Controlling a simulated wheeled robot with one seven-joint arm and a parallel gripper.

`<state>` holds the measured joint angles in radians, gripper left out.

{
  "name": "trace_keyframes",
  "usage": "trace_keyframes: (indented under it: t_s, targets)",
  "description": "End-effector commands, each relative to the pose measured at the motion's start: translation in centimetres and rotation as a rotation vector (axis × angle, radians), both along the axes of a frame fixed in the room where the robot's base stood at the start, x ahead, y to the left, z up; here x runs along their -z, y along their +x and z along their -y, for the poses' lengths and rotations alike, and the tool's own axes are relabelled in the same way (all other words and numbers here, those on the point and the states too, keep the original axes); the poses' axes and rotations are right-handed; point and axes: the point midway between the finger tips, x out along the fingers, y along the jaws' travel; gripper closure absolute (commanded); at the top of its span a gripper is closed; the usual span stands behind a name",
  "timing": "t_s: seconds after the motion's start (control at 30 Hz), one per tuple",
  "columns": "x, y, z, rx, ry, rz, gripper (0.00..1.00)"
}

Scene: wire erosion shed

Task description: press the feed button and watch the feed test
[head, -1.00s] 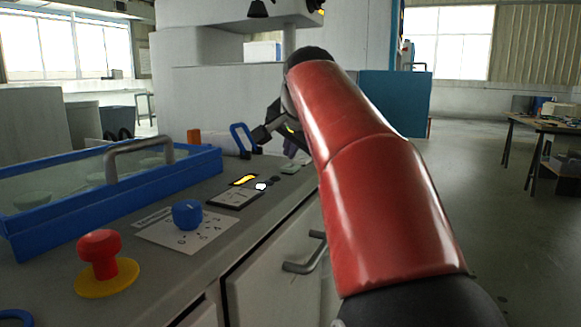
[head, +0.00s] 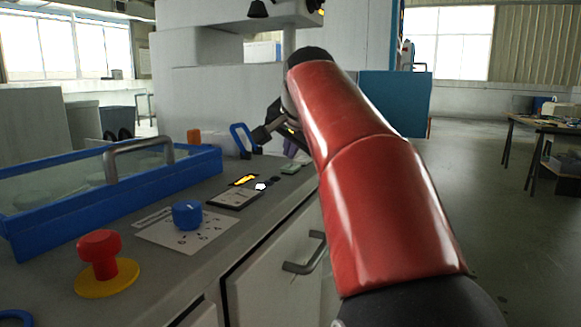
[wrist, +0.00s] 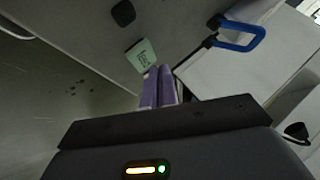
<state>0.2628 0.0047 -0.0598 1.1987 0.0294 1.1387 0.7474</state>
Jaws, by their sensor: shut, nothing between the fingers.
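A small pale green plate with dark lettering (wrist: 141,55) lies on the grey console top; its lettering is too small to read. It also shows in the head view (head: 291,168). I cannot tell whether it is the feed button or a label. My gripper (wrist: 158,70) has its purple fingers together with nothing between them. Their tips are close beside the plate's edge; contact cannot be told. In the head view the gripper (head: 291,149) is partly hidden behind my red arm. A dark panel (head: 228,199) with a lit orange display (head: 244,180) is set in the console.
A black square piece (wrist: 123,13) is beyond the plate. On the console are a blue knob (head: 187,214), a red mushroom button (head: 99,250) and a blue-framed cover (head: 115,206). Open floor lies at right.

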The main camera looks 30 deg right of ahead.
Motion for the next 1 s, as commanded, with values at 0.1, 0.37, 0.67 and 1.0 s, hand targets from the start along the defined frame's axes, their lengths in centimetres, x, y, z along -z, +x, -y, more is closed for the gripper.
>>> trace_keyframes:
  t_s: [0.1,0.37,0.67,1.0]
  targets:
    - [0.00,0.00,0.00,0.000,0.000,0.000,1.00]
    - [0.12,0.01,0.00,0.000,0.000,0.000,1.00]
    - [0.89,0.00,0.00,0.000,0.000,0.000,1.00]
    - [0.89,-0.01,0.01,0.000,0.000,0.000,1.00]
